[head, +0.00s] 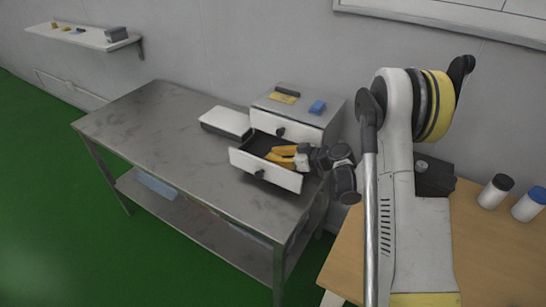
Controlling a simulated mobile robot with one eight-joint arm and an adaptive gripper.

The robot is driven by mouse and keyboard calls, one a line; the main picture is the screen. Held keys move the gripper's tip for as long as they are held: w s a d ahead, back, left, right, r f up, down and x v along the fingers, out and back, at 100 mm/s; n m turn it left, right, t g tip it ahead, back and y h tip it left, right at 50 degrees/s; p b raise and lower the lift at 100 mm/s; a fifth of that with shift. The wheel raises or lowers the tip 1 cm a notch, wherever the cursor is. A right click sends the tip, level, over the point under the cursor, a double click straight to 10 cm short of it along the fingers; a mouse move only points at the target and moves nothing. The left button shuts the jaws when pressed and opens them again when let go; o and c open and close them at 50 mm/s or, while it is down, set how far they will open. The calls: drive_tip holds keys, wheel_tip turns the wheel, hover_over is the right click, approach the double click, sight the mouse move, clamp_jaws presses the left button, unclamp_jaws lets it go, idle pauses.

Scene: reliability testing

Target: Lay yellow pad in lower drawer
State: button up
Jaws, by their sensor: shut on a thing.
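A small light-grey cabinet (325,120) stands on the metal table. Its lower drawer (280,180) is pulled out, with a dark inside and a black knob; the upper drawer (300,134) looks shut. A flat yellow pad (284,99) lies on the cabinet top, by a dark bar. Whether that thing touches the drawer floor cannot be told.
A blue block (317,107) sits on the cabinet top. A white flat box (226,122) lies left of the cabinet. The table's left half (140,122) is clear. A wooden table (490,250) on the right holds a dark box and two lidded jars. A wall shelf (85,37) holds small items.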

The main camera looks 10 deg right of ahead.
drive_tip(key=o, duration=1)
drive_tip(key=shift+d+r, duration=0.15)
drive_tip(key=shift+r, duration=0.05)
drive_tip(key=p+v, duration=0.4)
drive_tip(key=v, duration=0.7)
drive_tip(key=shift+s+d+r, duration=0.1)
drive_tip(key=shift+s+r, duration=0.1)
drive_tip(key=shift+s, duration=0.05)
drive_tip(key=s+a+r+m+g+h, duration=0.1)
drive_tip(key=s+a+r+m+h, duration=0.1)
drive_tip(key=s+a+r, duration=0.3)
drive_tip(key=s+a+r+m+g+h, duration=0.2)
drive_tip(key=s+r+m+h, duration=0.15)
drive_tip(key=r, duration=0.35)
drive_tip(key=s+r+m+h, duration=0.1)
drive_tip(key=s+r+h, duration=0.1)
drive_tip(key=s, duration=0.7)
drive_tip(key=s+r+m+h, duration=0.2)
drive_tip(key=s, duration=0.7)
drive_tip(key=shift+r+t, duration=0.25)
drive_tip(key=shift+t, duration=0.05)
